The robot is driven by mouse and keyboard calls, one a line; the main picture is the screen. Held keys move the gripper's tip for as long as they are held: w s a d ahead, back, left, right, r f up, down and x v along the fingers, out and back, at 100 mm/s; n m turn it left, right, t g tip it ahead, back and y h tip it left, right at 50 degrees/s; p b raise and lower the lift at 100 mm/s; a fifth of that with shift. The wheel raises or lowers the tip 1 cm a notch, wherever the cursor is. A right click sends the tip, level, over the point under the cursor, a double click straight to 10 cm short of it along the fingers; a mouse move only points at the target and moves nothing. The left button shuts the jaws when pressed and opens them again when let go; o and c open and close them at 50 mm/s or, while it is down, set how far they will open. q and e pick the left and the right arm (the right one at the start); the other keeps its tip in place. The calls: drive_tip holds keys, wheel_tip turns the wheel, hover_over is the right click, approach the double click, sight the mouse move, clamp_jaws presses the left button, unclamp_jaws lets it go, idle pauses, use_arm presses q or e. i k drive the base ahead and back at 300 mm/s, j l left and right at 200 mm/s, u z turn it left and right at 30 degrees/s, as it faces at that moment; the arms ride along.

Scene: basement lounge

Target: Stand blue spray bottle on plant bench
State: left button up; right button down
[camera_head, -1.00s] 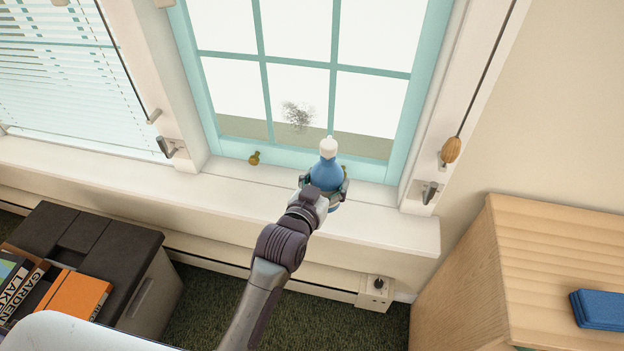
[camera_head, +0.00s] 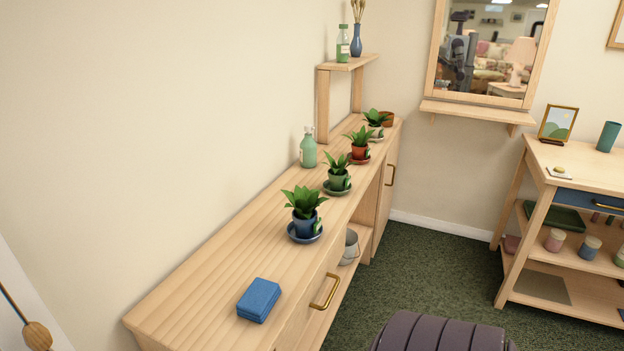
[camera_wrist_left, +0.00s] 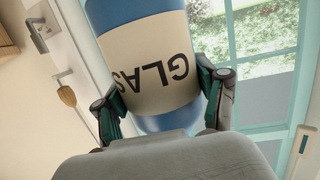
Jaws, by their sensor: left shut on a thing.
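The blue spray bottle (camera_wrist_left: 150,62) fills the upper middle of the left wrist view, with a cream label reading "GLAS". The plant bench (camera_head: 215,270) is the long wooden cabinet along the wall in the head view. Potted plants stand on it in a row, the nearest in a blue pot (camera_head: 305,227). A green spray bottle (camera_head: 308,150) stands at the wall side. My right gripper is not in view.
A blue folded cloth or block (camera_head: 258,300) lies on the bench's near part, with bare wood around it. A small shelf (camera_head: 348,64) with a green bottle stands at the far end. A wooden cart (camera_head: 535,215) stands to the right.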

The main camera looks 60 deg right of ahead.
sight(235, 248)
drive_tip(key=z, duration=2)
